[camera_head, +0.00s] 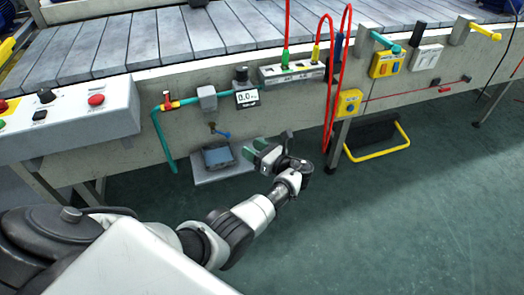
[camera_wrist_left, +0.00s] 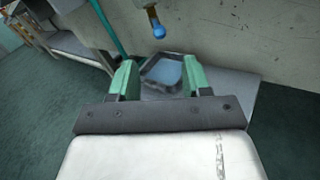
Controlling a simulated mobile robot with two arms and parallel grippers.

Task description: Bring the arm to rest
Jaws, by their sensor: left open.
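My left gripper (camera_head: 268,152) reaches in from the lower left in the head view, in front of the conveyor's side and above the floor. Its green-tipped fingers also show in the left wrist view (camera_wrist_left: 158,80), spread apart with nothing between them. Beyond them is a grey tray with a blue inside (camera_wrist_left: 165,72), on a light plate. The tray (camera_head: 217,157) stands just left of the gripper in the head view. My right gripper is not in view.
A blue-handled drain valve (camera_head: 221,133) hangs above the tray. The conveyor side carries a display reading 0.0 (camera_head: 246,98), a socket block (camera_head: 291,73) with red cables, and a yellow box (camera_head: 348,103). A control panel (camera_head: 70,110) is at left. Green floor (camera_head: 400,220) at right is clear.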

